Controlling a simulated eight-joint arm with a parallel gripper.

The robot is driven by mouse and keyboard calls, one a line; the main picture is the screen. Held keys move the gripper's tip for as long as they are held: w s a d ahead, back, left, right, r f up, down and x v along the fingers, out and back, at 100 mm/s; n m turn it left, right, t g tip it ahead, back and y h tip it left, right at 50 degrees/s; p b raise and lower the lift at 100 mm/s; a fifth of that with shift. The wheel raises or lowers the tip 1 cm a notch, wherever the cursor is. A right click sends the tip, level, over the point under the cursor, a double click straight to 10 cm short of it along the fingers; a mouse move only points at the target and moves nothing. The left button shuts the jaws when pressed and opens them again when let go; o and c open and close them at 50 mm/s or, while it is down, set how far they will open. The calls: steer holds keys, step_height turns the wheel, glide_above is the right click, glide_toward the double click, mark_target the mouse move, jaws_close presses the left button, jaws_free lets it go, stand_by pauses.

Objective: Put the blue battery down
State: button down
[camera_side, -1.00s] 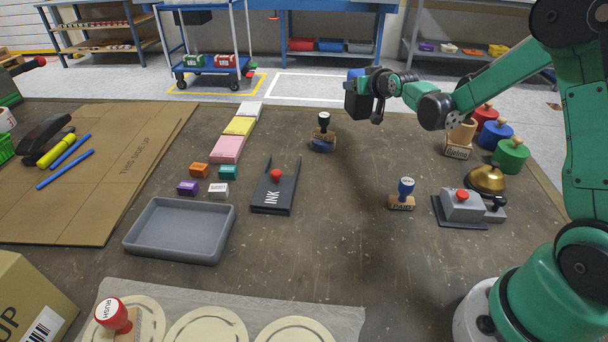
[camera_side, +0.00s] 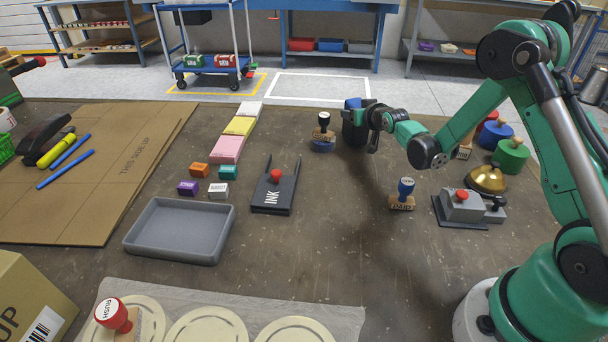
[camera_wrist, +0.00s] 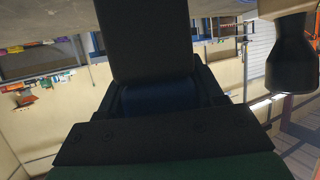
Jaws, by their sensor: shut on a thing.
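My gripper (camera_side: 356,130) is at the far middle of the table in the side view, low over the tabletop and just right of a stamp. It is shut on the blue battery (camera_side: 353,103), of which only a small blue part shows above the dark jaws. In the wrist view a dark blue surface (camera_wrist: 150,103) shows between the dark gripper parts. The rest of the battery is hidden, and I cannot tell whether it touches the table.
A black-knobbed stamp (camera_side: 323,134) stands close to the left of my gripper. A blue-knobbed PAID stamp (camera_side: 402,197) stands nearer the camera. The table between the pad and the PAID stamp is clear.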

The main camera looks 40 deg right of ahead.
steer(key=shift+c, duration=0.6)
jaws_free()
steer(key=shift+r, duration=0.15)
steer(key=shift+s+a+r, duration=0.15)
steer(key=shift+s, duration=0.15)
steer(key=s+a+r+n+g+y, duration=0.1)
steer(key=s+a+r+g+y, duration=0.1)
steer(key=s+a+r, duration=0.5)
steer(key=s+a, duration=0.4)
steer(key=shift+s+n+y, duration=0.3)
steer(key=shift+s+n, duration=0.1)
steer(key=shift+o, duration=0.4)
steer(key=s+a+r+n+g+y, duration=0.1)
steer(key=s+a+n+g+y, duration=0.1)
steer(key=s+a, duration=0.5)
steer(key=shift+s+r+n+g, duration=0.15)
steer(key=shift+s+n+g, duration=0.15)
steer(key=shift+s+g, duration=0.5)
